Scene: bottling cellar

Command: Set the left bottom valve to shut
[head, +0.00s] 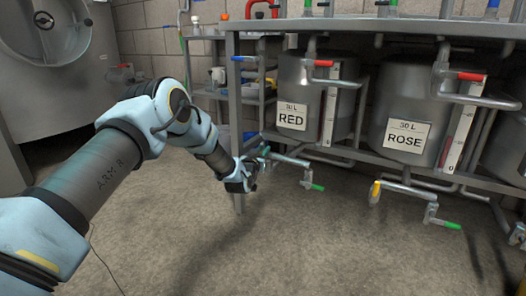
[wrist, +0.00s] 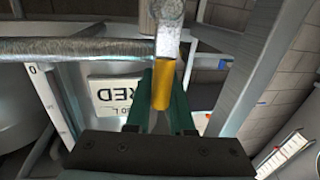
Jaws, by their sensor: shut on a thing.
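The left bottom valve shows in the wrist view as a yellow-gripped lever (wrist: 163,85) on a metal stem. It stands across the end of a grey pipe (wrist: 80,48) in that picture. My gripper (wrist: 160,98) has its two green fingers on either side of the yellow grip, shut on it. In the head view my gripper (head: 259,165) is low at the left end of the frame, below the RED tank (head: 305,78); it hides the lever there. The RED label shows upside down behind the fingers in the wrist view.
The ROSE tank (head: 405,105) stands to the right, with another yellow bottom valve (head: 376,192) and a green-handled tap (head: 445,224) below. A green-handled tap (head: 317,187) is just right of my gripper. A frame post (head: 235,110) is close by. The front floor is clear.

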